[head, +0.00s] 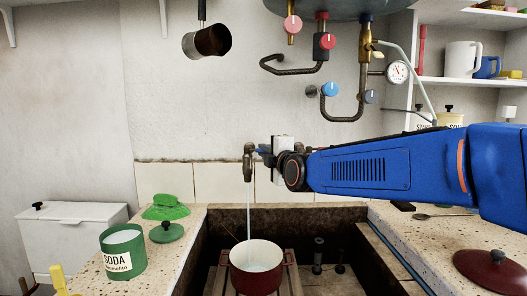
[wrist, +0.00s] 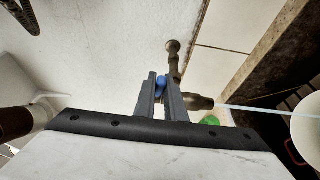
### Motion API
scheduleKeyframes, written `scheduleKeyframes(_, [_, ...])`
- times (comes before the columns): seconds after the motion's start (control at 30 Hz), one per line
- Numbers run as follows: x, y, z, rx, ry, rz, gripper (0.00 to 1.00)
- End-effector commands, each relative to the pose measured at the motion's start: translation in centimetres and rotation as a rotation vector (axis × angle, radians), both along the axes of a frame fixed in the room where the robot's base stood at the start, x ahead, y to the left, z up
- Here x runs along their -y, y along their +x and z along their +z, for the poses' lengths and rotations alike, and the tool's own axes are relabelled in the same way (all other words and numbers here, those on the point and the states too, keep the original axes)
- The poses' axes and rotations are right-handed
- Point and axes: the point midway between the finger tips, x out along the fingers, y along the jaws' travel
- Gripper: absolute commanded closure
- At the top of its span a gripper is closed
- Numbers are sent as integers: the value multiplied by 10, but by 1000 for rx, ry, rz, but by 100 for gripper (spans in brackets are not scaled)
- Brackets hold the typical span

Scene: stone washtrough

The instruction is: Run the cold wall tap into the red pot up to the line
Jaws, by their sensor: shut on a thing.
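The brass wall tap (head: 248,163) sticks out above the stone trough, and a thin stream of water (head: 249,210) falls from it. The red pot (head: 281,277) stands upright under the tap on a slatted rack, and the stream lands inside it. Pale water (head: 256,262) shows in the pot; I cannot make out a line. My gripper (head: 268,151) is at the tap's right side. In the wrist view my gripper (wrist: 161,92) is shut on the tap's blue handle (wrist: 160,82). The tap body (wrist: 198,102) and the stream (wrist: 260,110) also show there.
A dark red lid (head: 492,271) lies on the right counter. Heater pipes with red and blue knobs (head: 330,89) hang above my arm.

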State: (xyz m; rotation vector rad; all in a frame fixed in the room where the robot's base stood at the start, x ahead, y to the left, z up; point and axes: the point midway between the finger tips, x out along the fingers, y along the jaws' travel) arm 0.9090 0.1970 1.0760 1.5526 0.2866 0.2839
Motion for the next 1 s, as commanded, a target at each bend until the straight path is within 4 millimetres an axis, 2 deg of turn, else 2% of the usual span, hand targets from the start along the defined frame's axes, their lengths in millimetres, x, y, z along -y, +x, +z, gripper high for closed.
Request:
scheduleKeyframes(0.03, [-1, -1, 9, 14, 4, 1, 100])
scheduleKeyframes(0.27, [-1, -1, 8, 14, 4, 2, 100])
scheduleKeyframes(0.3, [-1, -1, 8, 14, 4, 2, 83])
scheduleKeyframes(0.37, [-1, -1, 8, 13, 4, 2, 71])
scheduleKeyframes(0.77, [1, -5, 3, 5, 1, 1, 71])
scheduleKeyframes(1.0, [12, -33, 4, 6, 1, 2, 71])
